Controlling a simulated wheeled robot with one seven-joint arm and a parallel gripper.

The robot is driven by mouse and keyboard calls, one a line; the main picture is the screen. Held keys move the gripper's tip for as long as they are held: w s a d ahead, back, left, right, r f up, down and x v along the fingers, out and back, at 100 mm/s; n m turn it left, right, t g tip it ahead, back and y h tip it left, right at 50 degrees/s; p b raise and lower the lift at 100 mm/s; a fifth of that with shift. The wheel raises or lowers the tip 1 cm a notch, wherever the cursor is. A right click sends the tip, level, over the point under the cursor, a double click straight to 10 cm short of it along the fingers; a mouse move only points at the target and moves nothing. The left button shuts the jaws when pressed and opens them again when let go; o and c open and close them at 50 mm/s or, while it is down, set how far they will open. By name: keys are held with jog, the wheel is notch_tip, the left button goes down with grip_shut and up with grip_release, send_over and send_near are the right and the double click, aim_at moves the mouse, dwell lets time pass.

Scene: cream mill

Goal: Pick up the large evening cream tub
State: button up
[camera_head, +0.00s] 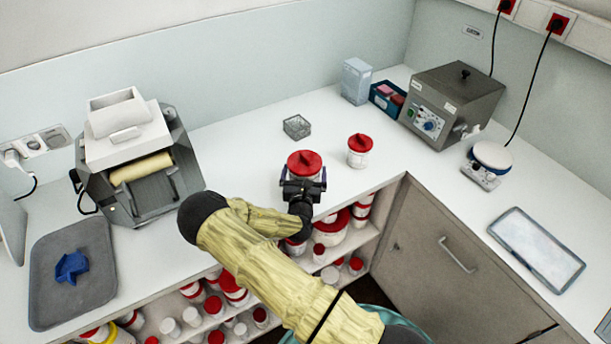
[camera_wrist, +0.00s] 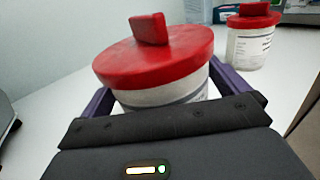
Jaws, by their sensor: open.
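A larger white tub with a red lid (camera_head: 305,163) stands upright on the white counter, near its front edge. It fills the middle of the wrist view (camera_wrist: 160,65), and its lid has a raised red grip. My gripper (camera_head: 303,183) is open, with one finger on each side of this tub's body. I cannot tell whether the fingers touch it. A smaller red-lidded white tub (camera_head: 359,150) stands to the right and also shows in the wrist view (camera_wrist: 250,38). The label writing is too small to read.
A roller mill (camera_head: 140,155) stands at left, beside a grey tray (camera_head: 72,290) with a blue piece. A grey control box (camera_head: 452,103) stands at back right. Shelves of red-lidded tubs (camera_head: 235,290) are below the counter.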

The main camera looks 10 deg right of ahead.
jog(key=shift+d, duration=0.15)
jog(key=shift+a, duration=0.3)
jog(key=shift+s, duration=0.1)
jog(key=shift+c, duration=0.7)
jog(key=c, duration=0.6)
jog(key=shift+d, duration=0.1)
jog(key=shift+r, duration=0.25)
notch_tip(320, 180, up, 10)
jog(key=shift+f+b, duration=0.25)
jog(key=shift+b, duration=0.9)
